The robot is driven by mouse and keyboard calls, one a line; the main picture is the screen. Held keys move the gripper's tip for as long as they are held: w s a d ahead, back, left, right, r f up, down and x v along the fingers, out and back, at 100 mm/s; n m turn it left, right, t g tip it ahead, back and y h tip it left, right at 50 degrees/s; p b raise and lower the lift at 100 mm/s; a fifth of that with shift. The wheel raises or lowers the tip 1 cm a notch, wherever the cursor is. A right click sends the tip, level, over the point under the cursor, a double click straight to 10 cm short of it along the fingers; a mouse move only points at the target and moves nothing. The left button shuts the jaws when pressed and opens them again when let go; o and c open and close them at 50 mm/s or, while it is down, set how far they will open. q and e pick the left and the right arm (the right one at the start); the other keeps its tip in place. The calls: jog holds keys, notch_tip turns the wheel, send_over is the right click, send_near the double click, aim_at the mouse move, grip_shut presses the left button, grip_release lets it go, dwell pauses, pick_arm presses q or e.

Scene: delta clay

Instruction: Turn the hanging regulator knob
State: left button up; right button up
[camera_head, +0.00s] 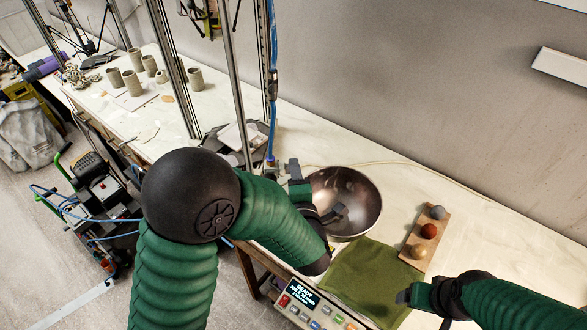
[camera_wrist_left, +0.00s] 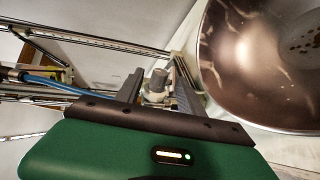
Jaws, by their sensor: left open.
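A grey, stubby cylindrical knob (camera_wrist_left: 157,82) shows in the left wrist view, between the two fingers of my left gripper (camera_wrist_left: 158,88). The fingers are apart, and I cannot tell whether either touches it. A blue hose (camera_wrist_left: 48,84) comes in from the left of that view. In the head view the blue hose (camera_head: 271,110) hangs down along a metal post, just left of my open left gripper (camera_head: 314,190). The knob is not clear there. My right gripper (camera_head: 424,308) is at lower right, fingers apart and empty, away from the hose.
A shiny metal bowl (camera_head: 358,190) stands close beside my left gripper. Metal posts (camera_head: 238,90) rise at left. Clay cups (camera_head: 133,82) stand far back.

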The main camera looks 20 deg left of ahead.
pick_arm(q)
jog(key=shift+x, duration=1.6)
jog(key=shift+s+d, duration=0.1)
jog(key=shift+c, duration=0.3)
jog(key=shift+c, duration=1.2)
grip_shut()
